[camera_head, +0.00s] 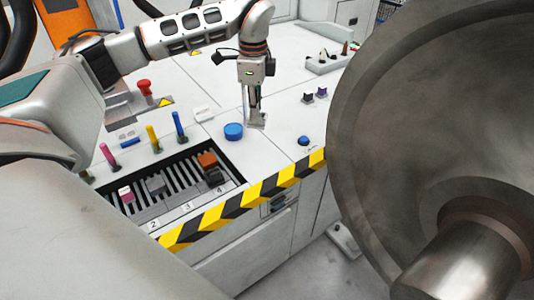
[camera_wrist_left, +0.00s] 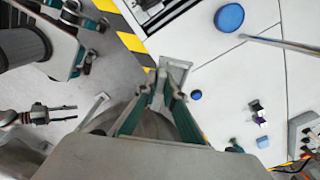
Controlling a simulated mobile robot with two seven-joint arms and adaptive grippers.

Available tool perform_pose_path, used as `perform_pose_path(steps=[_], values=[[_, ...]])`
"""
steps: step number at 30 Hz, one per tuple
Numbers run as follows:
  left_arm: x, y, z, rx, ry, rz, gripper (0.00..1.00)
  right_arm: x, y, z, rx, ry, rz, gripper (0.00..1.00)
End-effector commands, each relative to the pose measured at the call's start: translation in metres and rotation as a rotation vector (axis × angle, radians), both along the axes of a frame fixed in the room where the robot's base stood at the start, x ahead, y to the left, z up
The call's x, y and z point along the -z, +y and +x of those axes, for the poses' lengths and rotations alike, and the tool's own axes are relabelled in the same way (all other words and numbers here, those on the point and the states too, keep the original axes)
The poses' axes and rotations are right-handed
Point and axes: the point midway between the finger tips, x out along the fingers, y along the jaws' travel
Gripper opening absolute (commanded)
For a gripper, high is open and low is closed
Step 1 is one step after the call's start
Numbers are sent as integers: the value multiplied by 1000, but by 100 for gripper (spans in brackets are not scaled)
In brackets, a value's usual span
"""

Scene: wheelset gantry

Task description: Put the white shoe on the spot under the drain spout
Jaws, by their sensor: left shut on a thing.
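My left gripper (camera_head: 257,121) points down over the white bench top, to the right of the large blue disc. It is shut on a small pale shoe-like block, taken to be the white shoe (camera_wrist_left: 177,66), which shows at the fingertips in the left wrist view (camera_wrist_left: 166,78). The block is at or just above the bench; I cannot tell whether it touches. The fingers partly cover it.
A slotted tray (camera_head: 228,178) with several coloured blocks lies at the bench front. The large blue disc (camera_head: 234,131) and a small blue button (camera_head: 303,141) stand near the gripper. A big metal wheel (camera_head: 375,130) fills the right. A striped edge (camera_head: 240,208) borders the bench.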

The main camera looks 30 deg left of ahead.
Motion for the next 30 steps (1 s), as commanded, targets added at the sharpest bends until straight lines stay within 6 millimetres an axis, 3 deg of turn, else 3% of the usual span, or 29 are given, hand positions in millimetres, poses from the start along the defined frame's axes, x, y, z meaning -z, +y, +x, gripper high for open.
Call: perform_pose_path(steps=[15, 19, 26, 30], values=[[121, 0, -2, 0, 5, 0, 0, -1, 1, -2, -2, 2, 2, 40], [141, 0, -1, 0, 2, -1, 0, -4, 2, -1, -1, -2, 3, 40], [155, -1, 0, 0, 1, 0, 0, -5, 2, 1, 0, -5, 4, 40], [173, 0, -1, -1, 3, 0, 0, -6, 1, 1, 0, -5, 4, 40]])
